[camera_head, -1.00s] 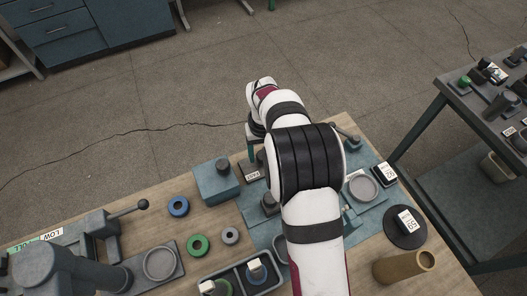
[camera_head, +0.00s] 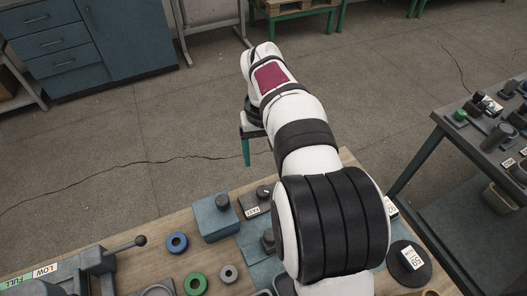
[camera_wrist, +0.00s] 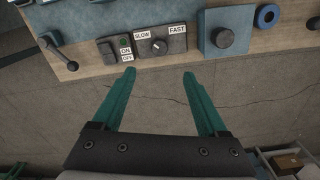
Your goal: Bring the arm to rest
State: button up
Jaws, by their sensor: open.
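My gripper (camera_wrist: 158,75) is open and empty in the wrist view, its two green fingers apart with bare floor between and below them. In the head view my gripper (camera_head: 246,152) hangs at the end of the white arm, past the bench's far edge. The wooden bench (camera_head: 180,215) lies below the arm. In the wrist view a control box with a SLOW/FAST knob (camera_wrist: 159,46) and an ON/OFF switch (camera_wrist: 107,50) sit along the bench edge, apart from the fingertips.
A blue block with a knob (camera_head: 214,217), a blue ring (camera_head: 177,243) and a green ring (camera_head: 195,283) are on the bench. A lever device (camera_head: 100,258) stands at left. A second table (camera_head: 480,130) with several parts is at right.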

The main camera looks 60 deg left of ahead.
jog(key=shift+r, duration=0.25)
jog(key=w+d+r+m, duration=0.3)
jog(key=w+d, duration=0.2)
jog(key=d, duration=0.3)
jog(key=w+d+r+m, duration=0.3)
jog(key=w+d, duration=0.3)
jog(key=d, duration=0.2)
jog(key=d+r+m, duration=0.2)
jog(key=d+m, duration=0.4)
jog(key=d, duration=1)
jog(key=s+d+f+m+y, duration=0.1)
jog(key=s+d+f+m, duration=0.3)
jog(key=s+d+m, duration=0.4)
jog(key=s+d, duration=0.3)
jog(key=d, duration=0.1)
jog(key=shift+s+d+f+m+y, duration=0.25)
jog(key=shift+s+f+m+y, duration=0.1)
jog(key=shift+f+m+y, duration=0.05)
